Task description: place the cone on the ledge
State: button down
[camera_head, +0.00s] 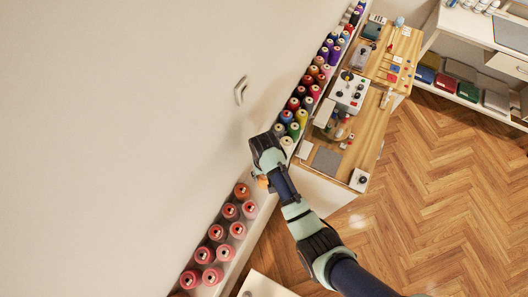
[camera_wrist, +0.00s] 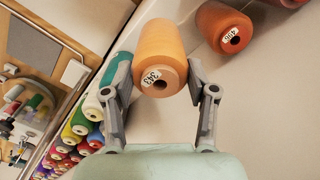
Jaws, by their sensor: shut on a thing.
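An orange cone (camera_wrist: 160,60) with a label reading 343 is between the fingers of my gripper (camera_wrist: 161,88), which is shut on it. In the head view only a bit of the orange cone (camera_head: 262,182) shows beside my gripper (camera_head: 263,172); my arm hides the rest. The white ledge (camera_head: 263,206) runs diagonally beside the large pale panel and carries rows of thread cones. My gripper is over the stretch between the red-orange cones and the multicoloured cones. Whether the held cone touches the ledge cannot be told.
A darker orange cone (camera_wrist: 224,27) stands close to the right of the held cone. A teal cone (camera_wrist: 118,68) is close behind the left finger. Reddish cones (camera_head: 205,254) line the lower ledge. A wooden worktable (camera_head: 366,128) with tools lies to the right.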

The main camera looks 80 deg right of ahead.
jog(key=shift+f+b, duration=0.35)
jog(key=shift+f, duration=3.05)
jog(key=shift+f, duration=0.2)
jog(key=shift+c, duration=1.7)
grip_release()
notch_tip(320, 180, up, 12)
jog(key=p, duration=0.1)
jog(key=shift+r, duration=0.25)
